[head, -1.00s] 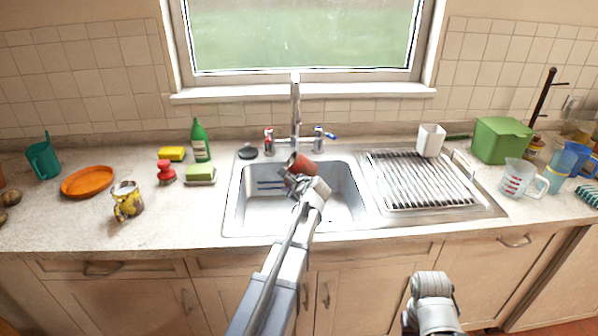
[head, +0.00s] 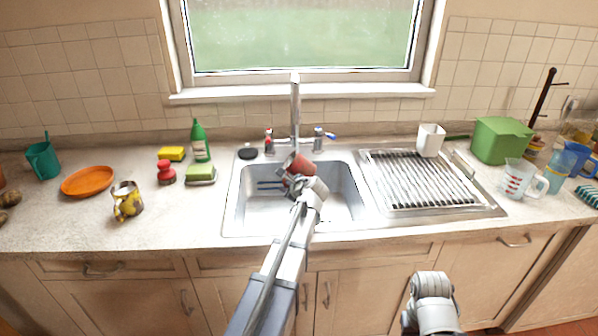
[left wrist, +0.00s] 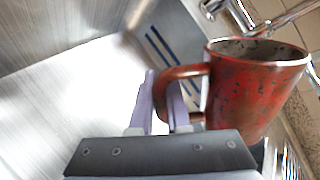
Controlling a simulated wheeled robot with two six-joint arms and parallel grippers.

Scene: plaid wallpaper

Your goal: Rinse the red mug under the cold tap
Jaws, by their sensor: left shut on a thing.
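The red mug (head: 300,164) is in my left gripper (head: 300,187), over the sink basin (head: 344,206) near the tap spout (head: 295,102). In the left wrist view the mug (left wrist: 252,88) is tilted, with dark specks on its outside. The left gripper's fingers (left wrist: 165,103) are shut on its handle. The cold tap handle (head: 328,135), marked blue, is right of the spout; the red-marked one (head: 268,140) is on the left. I see no clear stream of water. Of my right arm only a link shows at the bottom; its gripper is not in view.
Left of the sink stand a green bottle (head: 200,140), a sponge on a dish (head: 201,175), a red-topped item (head: 166,172), a yellow patterned mug (head: 126,201) and an orange plate (head: 88,181).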

